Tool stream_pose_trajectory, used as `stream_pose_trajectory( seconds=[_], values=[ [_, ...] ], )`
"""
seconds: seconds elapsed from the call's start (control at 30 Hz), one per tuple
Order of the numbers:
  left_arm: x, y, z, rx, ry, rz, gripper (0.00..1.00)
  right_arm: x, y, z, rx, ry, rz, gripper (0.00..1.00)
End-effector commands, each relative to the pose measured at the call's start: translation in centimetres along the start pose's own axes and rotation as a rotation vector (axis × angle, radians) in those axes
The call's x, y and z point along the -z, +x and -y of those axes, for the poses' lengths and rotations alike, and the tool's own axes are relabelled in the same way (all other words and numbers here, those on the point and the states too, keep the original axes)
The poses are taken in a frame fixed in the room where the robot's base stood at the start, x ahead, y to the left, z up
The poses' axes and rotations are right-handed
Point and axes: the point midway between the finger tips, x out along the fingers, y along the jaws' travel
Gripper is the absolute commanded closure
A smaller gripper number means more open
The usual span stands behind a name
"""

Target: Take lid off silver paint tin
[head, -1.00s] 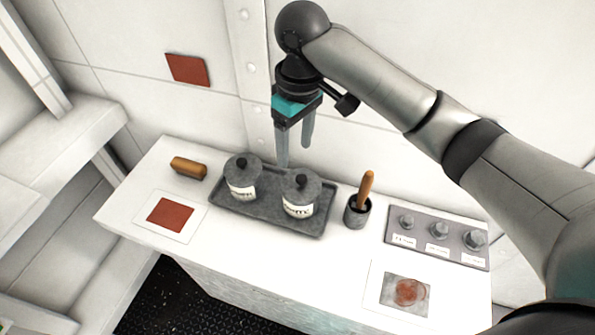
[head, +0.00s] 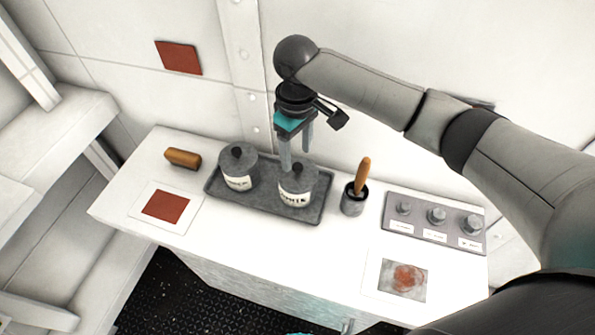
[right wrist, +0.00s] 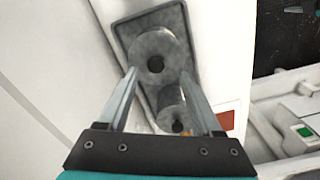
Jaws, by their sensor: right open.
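Two grey lidded tins stand side by side on a dark tray (head: 256,202). Each has a dark round knob on its lid and a white label whose words I cannot read surely. The left tin (head: 238,168) also shows lower in the right wrist view (right wrist: 170,100). The right tin (head: 297,184) is the upper one in the right wrist view (right wrist: 162,46). My right gripper (head: 297,158) points down, open and empty, just above and behind the right tin's lid. In the right wrist view its fingertips lie either side below that tin's knob. My left gripper is not seen.
A wooden-handled tool stands in a grey cup (head: 353,203) right of the tray. A brown block (head: 183,158) and a red card (head: 166,206) lie left. A panel with knobs (head: 436,222) and a stained card (head: 402,278) lie right. The wall rises close behind.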

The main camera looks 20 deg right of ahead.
Motion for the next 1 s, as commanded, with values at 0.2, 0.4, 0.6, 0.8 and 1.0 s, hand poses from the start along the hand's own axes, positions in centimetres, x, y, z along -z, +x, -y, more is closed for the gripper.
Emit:
stream_pose_trajectory(
  seconds=[0.2, 0.4, 0.6, 0.8, 1.0],
  values=[
    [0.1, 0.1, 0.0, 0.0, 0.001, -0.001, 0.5, 0.2, 3.3, -0.6, 0.0, 0.001, 0.003, 0.33],
    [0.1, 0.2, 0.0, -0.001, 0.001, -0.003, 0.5, 0.2, 4.5, -0.6, -0.001, 0.0, 0.001, 0.33],
    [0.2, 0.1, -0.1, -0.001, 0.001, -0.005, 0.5, 0.2, 4.4, -0.6, -0.001, 0.0, 0.001, 0.37],
    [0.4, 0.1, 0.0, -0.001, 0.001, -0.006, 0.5, 0.2, 4.4, -0.6, -0.001, 0.0, 0.0, 0.59],
    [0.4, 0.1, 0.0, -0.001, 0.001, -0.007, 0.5, 0.2, 4.4, -0.6, -0.001, 0.0, 0.0, 0.82]
  ],
)
